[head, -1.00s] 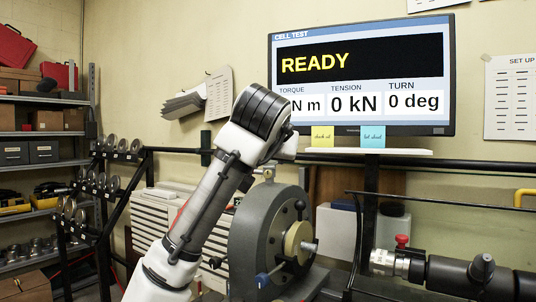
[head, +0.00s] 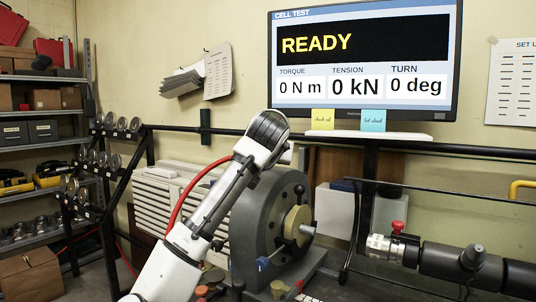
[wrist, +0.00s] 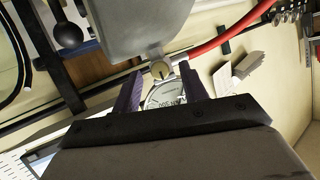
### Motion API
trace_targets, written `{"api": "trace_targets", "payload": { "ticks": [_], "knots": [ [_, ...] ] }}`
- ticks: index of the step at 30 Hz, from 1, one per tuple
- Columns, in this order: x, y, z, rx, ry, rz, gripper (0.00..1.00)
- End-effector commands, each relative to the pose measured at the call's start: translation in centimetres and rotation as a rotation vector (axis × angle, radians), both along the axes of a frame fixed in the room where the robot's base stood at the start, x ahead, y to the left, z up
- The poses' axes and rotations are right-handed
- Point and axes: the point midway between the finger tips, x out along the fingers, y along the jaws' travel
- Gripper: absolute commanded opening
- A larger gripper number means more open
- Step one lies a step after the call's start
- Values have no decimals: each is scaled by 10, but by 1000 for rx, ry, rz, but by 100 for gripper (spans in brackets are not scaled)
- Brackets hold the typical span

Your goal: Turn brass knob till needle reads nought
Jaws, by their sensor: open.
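In the wrist view a small brass knob (wrist: 160,70) sits on a grey fitting, beside a round white dial gauge (wrist: 166,94). My gripper (wrist: 161,76) is open, its two purple fingers on either side of the knob with gaps showing. The gripper body hides part of the dial, and I cannot read the needle. In the head view my arm hides the knob, the gauge and my fingers.
A red hose (wrist: 225,38) runs from the fitting. A grey round machine (head: 262,215) with a brass-coloured hub (head: 297,222) stands right of my arm. A monitor (head: 365,60) reads READY, 0 N m, 0 kN, 0 deg. A black horizontal cylinder (head: 450,258) lies at right.

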Motion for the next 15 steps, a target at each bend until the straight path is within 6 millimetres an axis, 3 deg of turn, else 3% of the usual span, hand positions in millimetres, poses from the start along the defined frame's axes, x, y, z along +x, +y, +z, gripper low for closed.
{"api": "trace_targets", "payload": {
  "ticks": [9,15],
  "knots": [
    [2,0,-1,0,0,0,42],
    [2,0,-1,0,0,0,16]
  ]
}}
